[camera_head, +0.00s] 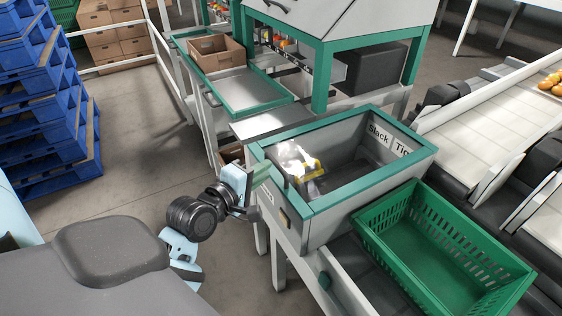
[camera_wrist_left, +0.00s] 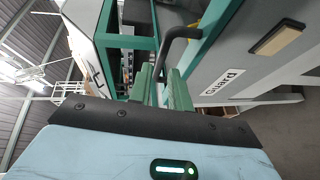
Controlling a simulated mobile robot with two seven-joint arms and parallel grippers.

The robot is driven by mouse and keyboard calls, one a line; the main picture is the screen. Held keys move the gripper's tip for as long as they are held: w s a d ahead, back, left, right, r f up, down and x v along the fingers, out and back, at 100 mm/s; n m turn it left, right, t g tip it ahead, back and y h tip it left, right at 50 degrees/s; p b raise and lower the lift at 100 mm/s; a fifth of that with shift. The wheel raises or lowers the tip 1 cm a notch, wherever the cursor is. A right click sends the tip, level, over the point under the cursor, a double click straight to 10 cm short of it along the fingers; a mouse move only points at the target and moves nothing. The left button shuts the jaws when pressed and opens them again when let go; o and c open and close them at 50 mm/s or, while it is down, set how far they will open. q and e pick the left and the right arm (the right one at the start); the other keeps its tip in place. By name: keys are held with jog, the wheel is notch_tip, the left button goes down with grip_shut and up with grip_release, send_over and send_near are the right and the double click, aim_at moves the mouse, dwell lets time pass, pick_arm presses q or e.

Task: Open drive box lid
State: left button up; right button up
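The drive box (camera_head: 330,222) is a grey box with a teal-framed top (camera_head: 375,175). White glare over the opening looks like a clear lid panel lying flat; a yellow part (camera_head: 306,170) and the word "Slack" show through it. My left gripper (camera_head: 266,180) is at the box's left side, near the frame's edge. In the left wrist view, a dark bent handle (camera_wrist_left: 176,42) on the teal edge runs down into the gap between the green fingertips (camera_wrist_left: 160,78). The fingers are apart; I cannot tell whether they touch the handle. My right gripper is not in view.
A green crate (camera_head: 385,244) stands close at the box's right front. A conveyor (camera_head: 470,130) runs along the right. Blue pallets (camera_head: 45,125) are stacked at the left. A teal-framed bench with a cardboard box (camera_head: 215,58) is behind. Open floor lies left of the drive box.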

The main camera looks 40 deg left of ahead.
aim_at(274, 164)
pick_arm(q)
jog(key=w, duration=0.3)
jog(key=w+f, duration=0.1)
jog(key=w, duration=0.3)
jog(key=shift+w+f+b, duration=0.2)
jog(key=shift+b, duration=0.2)
grip_shut()
